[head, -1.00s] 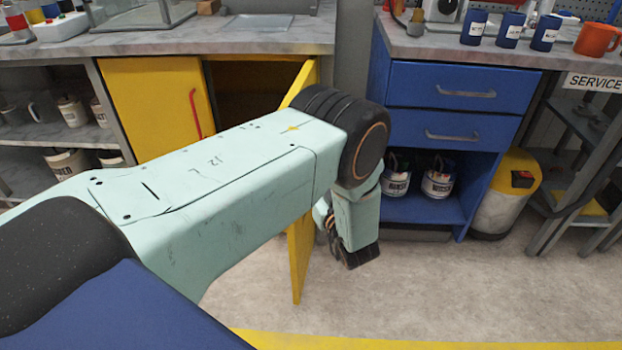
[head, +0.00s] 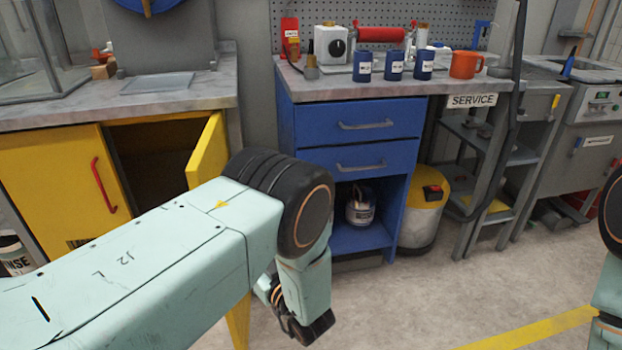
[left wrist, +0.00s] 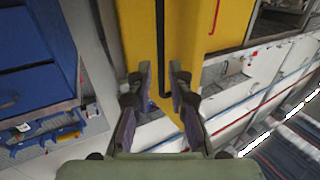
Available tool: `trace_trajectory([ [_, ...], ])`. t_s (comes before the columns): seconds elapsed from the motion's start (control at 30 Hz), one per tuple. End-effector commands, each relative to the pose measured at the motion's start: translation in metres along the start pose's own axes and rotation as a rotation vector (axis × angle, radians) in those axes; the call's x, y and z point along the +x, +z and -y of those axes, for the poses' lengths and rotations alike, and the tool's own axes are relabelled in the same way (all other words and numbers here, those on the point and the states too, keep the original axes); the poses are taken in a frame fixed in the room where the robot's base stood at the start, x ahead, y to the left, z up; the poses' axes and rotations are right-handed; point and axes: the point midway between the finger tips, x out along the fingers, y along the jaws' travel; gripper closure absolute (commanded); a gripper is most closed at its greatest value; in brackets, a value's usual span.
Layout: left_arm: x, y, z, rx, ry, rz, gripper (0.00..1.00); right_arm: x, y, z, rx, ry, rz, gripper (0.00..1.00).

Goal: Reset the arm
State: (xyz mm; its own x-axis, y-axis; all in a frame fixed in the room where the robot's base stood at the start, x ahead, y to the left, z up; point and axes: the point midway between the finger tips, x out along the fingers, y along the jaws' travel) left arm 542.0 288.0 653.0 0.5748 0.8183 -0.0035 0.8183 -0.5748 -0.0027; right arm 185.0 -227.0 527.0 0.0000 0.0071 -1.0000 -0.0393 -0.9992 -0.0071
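My left arm reaches in from the left in the head view, with its forearm bent down. My left gripper (head: 303,328) is low in front of the blue cabinet, partly hidden by the forearm. In the left wrist view the two fingers of my left gripper (left wrist: 160,72) are apart, and I see nothing clearly held. A yellow door panel (left wrist: 136,35) shows beyond and between the fingers; contact cannot be told. In the head view the yellow cabinet door (head: 207,155) stands open, partly hidden behind my arm. Part of my right arm shows at the right edge; its gripper is out of view.
The blue drawer cabinet (head: 350,125) stands behind my left forearm, with a can (head: 360,208) on its lower shelf. A yellow-topped canister (head: 422,215) and grey service shelves (head: 485,165) stand right of it. Open floor (head: 440,290) lies in front.

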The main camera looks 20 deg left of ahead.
Motion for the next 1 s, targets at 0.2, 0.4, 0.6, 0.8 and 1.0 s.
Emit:
trace_trajectory([
  [0.2,-0.008,0.033,-0.013,0.036,0.131,0.136,0.81,0.0,0.0,0.0,0.0,0.0,0.0,1.0],
  [0.4,-0.05,0.105,0.023,0.273,0.391,0.481,0.81,-0.005,0.0,0.0,0.0,0.0,0.0,1.0],
  [0.6,-0.124,0.144,0.111,0.522,0.57,0.885,0.81,-0.017,0.0,0.0,0.0,0.0,0.0,1.0],
  [0.8,-0.207,0.13,0.206,0.696,0.684,1.246,0.81,-0.029,0.0,0.0,0.0,0.0,0.0,1.0],
  [1.0,-0.258,0.092,0.258,0.743,0.741,1.448,0.81,-0.04,0.0,0.0,0.0,0.0,0.0,1.0],
])
